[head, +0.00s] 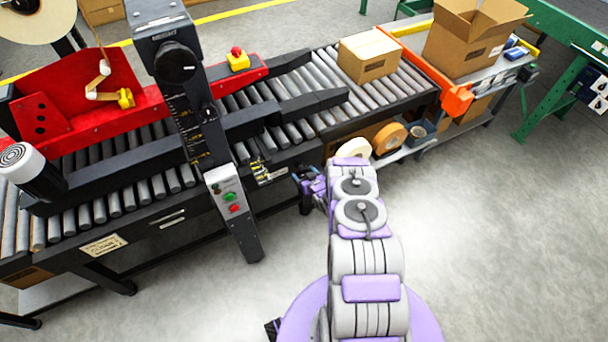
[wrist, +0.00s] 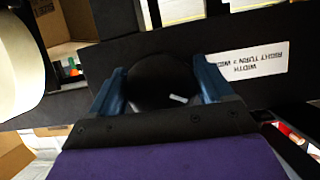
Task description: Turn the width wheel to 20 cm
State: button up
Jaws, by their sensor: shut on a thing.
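In the wrist view the width wheel (wrist: 160,82) is a dark round knob with a small white mark. It sits between the two blue fingers of my gripper (wrist: 165,88), which is shut on it. A white label (wrist: 238,65) with the words about width and right turn is beside it, upside down in this view. In the head view my gripper (head: 308,182) is at the side of the conveyor machine, below the roller bed; the wheel itself is hidden there. A yellow scale (head: 262,172) is on the machine's side just left of my gripper. I cannot read its setting.
A black column (head: 190,90) with a height dial stands left of my arm, with a button panel (head: 228,196) low on it. A cardboard box (head: 369,55) is on the rollers. Tape rolls (head: 390,137) lie on a shelf to the right. The floor at right is clear.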

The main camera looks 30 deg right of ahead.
jog(key=shift+r, duration=0.1)
jog(key=shift+n+h+p, duration=0.3)
jog(key=shift+n+p, duration=0.25)
jog(key=shift+n, duration=0.05)
jog(key=shift+f+n+h, duration=0.2)
jog(key=shift+n+h, duration=0.4)
jog(key=shift+n, duration=0.2)
jog(key=shift+s+d+n+h+b, duration=0.1)
jog(key=shift+d+n+h+b, duration=0.1)
jog(key=shift+n+h+b, duration=0.5)
jog(key=shift+r+n+t+h, duration=0.15)
jog(key=shift+n+t+h, duration=0.2)
jog(key=shift+n, duration=0.35)
jog(key=o, duration=0.9)
jog(key=shift+o, duration=0.2)
